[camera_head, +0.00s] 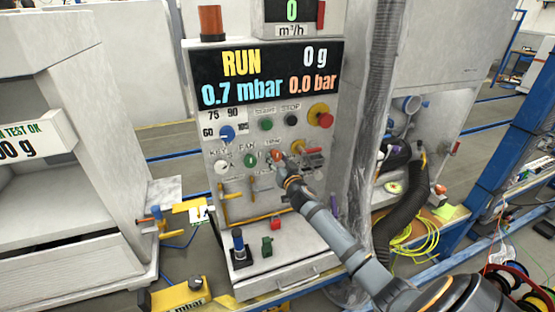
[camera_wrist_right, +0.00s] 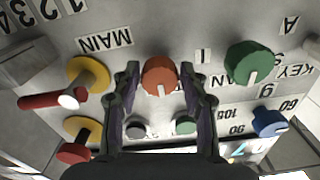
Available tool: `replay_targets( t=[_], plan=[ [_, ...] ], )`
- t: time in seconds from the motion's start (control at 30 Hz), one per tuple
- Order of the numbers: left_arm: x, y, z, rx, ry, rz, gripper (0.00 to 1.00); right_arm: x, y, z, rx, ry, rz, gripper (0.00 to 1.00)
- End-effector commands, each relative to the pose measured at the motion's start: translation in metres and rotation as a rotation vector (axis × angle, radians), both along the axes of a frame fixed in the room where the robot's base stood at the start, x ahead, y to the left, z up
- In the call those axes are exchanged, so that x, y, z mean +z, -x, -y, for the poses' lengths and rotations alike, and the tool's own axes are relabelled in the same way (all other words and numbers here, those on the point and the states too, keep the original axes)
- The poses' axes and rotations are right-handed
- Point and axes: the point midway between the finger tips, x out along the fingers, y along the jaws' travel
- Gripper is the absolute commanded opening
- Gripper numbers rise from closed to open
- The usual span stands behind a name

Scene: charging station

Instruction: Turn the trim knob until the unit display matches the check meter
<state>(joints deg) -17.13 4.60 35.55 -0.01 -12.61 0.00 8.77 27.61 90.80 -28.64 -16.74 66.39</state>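The orange-red knob (camera_head: 277,156) is on the upright panel, right of the green FAN knob; its small label is too blurred to read. In the wrist view the orange-red knob (camera_wrist_right: 160,77) lies between the fingers of my right gripper (camera_wrist_right: 160,72), with a narrow gap on each side. My right gripper also shows in the head view (camera_head: 284,168), in front of the panel. The unit display (camera_head: 265,75) reads RUN, 0 g, 0.7 mbar and 0.0 bar. A yellow box marked "mbar" (camera_head: 168,300) is cut off at the bottom; no reading shows. My left gripper is out of view.
A blue knob (camera_head: 227,133) with a number scale, the green FAN knob (camera_head: 250,161) and a red emergency button (camera_head: 325,120) surround the work area. Yellow-and-red handles (camera_wrist_right: 86,74) are close beside my right fingers. A grey hose (camera_head: 378,60) runs down right of the panel.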

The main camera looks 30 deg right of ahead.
Motion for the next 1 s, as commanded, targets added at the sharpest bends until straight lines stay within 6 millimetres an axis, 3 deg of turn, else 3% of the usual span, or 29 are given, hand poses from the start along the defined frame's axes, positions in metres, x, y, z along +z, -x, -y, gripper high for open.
replay_targets(
  t=[0.03, 0.23, 0.57, 1.0],
  plan=[
    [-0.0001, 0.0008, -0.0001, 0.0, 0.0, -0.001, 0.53, 0.0, 0.0001, 0.0001, 0.0, 0.0, 0.0, 0.32],
    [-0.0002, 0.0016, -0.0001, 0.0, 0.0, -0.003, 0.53, 0.0001, 0.0002, 0.0001, 0.0, 0.0, 0.0, 0.06],
    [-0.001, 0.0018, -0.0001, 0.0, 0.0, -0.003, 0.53, -0.0001, 0.0002, 0.0001, 0.0, 0.053, -0.013, 0.06],
    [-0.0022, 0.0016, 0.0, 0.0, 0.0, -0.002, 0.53, 0.0003, 0.0003, 0.0005, 0.0, 0.391, -0.094, 0.06]
  ],
)
